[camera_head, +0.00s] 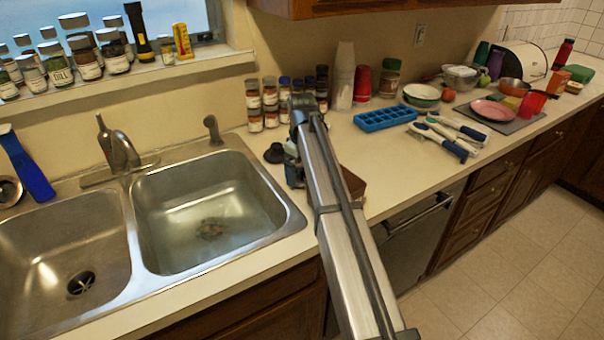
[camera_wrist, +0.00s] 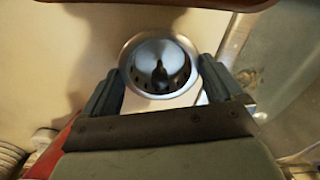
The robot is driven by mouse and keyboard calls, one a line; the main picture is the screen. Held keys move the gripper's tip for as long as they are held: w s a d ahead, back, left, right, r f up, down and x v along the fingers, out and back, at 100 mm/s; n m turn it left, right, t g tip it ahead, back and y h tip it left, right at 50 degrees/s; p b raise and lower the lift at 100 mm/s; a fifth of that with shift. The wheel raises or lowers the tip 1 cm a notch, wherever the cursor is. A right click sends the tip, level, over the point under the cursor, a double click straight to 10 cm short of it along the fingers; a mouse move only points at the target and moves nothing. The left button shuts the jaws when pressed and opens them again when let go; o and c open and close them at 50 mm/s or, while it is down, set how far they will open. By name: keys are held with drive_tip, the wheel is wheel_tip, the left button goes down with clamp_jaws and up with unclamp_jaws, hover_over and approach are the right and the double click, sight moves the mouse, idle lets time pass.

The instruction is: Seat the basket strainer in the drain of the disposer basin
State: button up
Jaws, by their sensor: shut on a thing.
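The basket strainer (camera_wrist: 158,68) is a round metal cup with a rim, dark slots and a dark centre knob. In the wrist view it sits between the two fingertips of my gripper (camera_wrist: 160,85), which is shut on it. The left basin (camera_head: 40,245) has an open dark drain (camera_head: 81,282) with a star-like pattern, looking like the disposer drain. The right basin (camera_head: 180,195) has a murky patch over its drain (camera_head: 211,228).
The faucet (camera_head: 122,150) stands behind the basins, whose divider (camera_head: 133,230) lies between them. A blue brush (camera_head: 28,168) and a round metal piece (camera_head: 9,191) are at the far left.

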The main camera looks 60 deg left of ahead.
sight(301, 168)
wheel_tip(301, 168, up, 9)
drive_tip(key=shift+f, duration=0.1)
drive_tip(key=s+a+f, duration=0.1)
drive_tip(key=s+a, duration=0.2)
drive_tip(key=s, duration=0.6)
drive_tip(key=s+a+f, duration=0.1)
drive_tip(key=s+a, duration=0.3)
drive_tip(key=s, duration=0.6)
drive_tip(key=s+a+f, duration=0.1)
drive_tip(key=s+a, duration=0.2)
drive_tip(key=s, duration=0.6)
drive_tip(key=shift+s+a+f, duration=0.15)
drive_tip(key=shift+a+f, duration=0.1)
drive_tip(key=shift+f, duration=0.15)
drive_tip(key=shift+f, duration=10.45)
drive_tip(key=shift+f, duration=1.15)
